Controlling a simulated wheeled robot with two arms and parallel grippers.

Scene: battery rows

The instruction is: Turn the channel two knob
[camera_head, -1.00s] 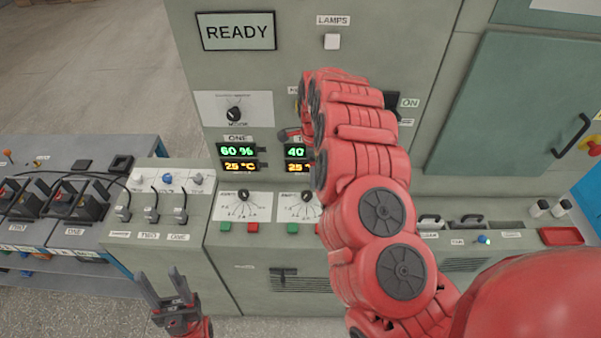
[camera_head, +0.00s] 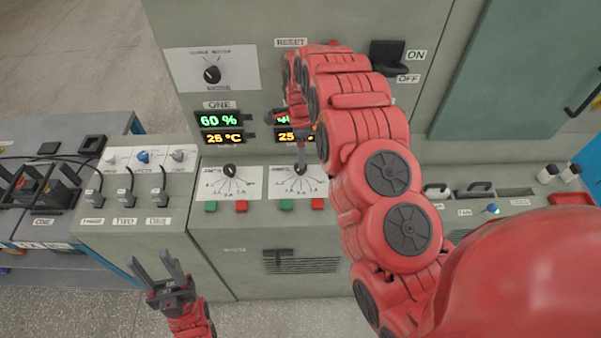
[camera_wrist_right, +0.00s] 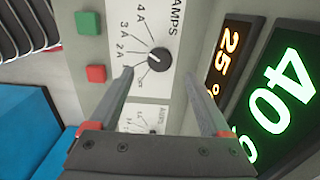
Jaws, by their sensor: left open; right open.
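The channel two knob (camera_head: 300,168) is a small black dial on a white amps plate below the second display. It shows close up in the right wrist view (camera_wrist_right: 159,59), upright on its scale plate. My right gripper (camera_wrist_right: 162,76) is open, one fingertip on each side of the knob's line and slightly short of it in the picture. Nothing is between the fingers that I can see, and I cannot tell whether they touch the plate. In the head view its dark fingers (camera_head: 301,150) point down just above the knob. My left gripper (camera_head: 165,265) is open and empty at lower left.
The channel one knob (camera_head: 230,170) is on the left plate. Green (camera_head: 287,205) and red (camera_head: 318,204) buttons are just below the channel two plate. The channel two display is partly hidden by my right arm. A battery bench (camera_head: 90,245) stands at left.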

